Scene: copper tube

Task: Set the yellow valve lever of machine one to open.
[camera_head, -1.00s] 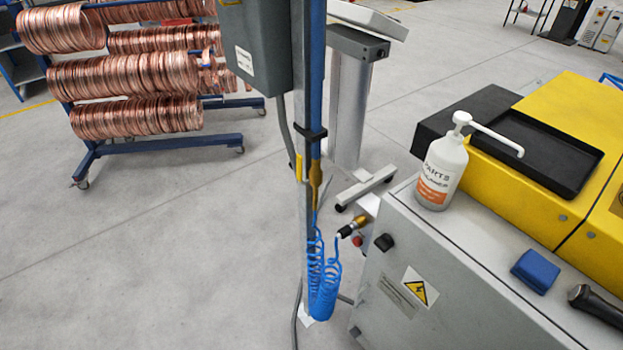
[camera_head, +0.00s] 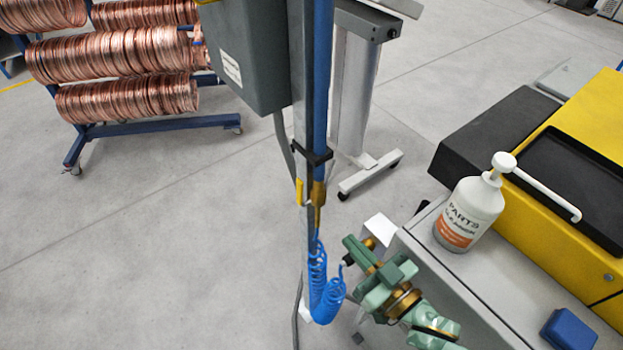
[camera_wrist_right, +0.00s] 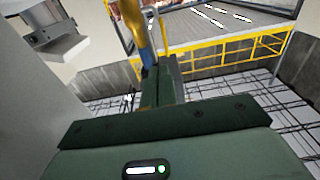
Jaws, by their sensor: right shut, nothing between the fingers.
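The yellow lever (camera_head: 299,191) is a small upright bar on the grey post. It stands beside a brass fitting (camera_head: 318,194) at the lower end of the blue pipe (camera_head: 322,90). My green right gripper (camera_head: 354,248) is shut and empty. It is to the right of and below the lever in the head view, apart from it in the picture, and covers part of the machine's front corner. In the right wrist view my shut fingers (camera_wrist_right: 158,72) point toward a yellow-brown upright part (camera_wrist_right: 138,28); I cannot tell whether it is the lever. My left gripper is out of view.
A blue coiled hose (camera_head: 324,285) hangs just left of my right gripper. A grey control box (camera_head: 248,55) is on the post above. The grey cabinet (camera_head: 480,290) carries a white cleaner bottle (camera_head: 467,212) to the right. Open floor lies left of the post.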

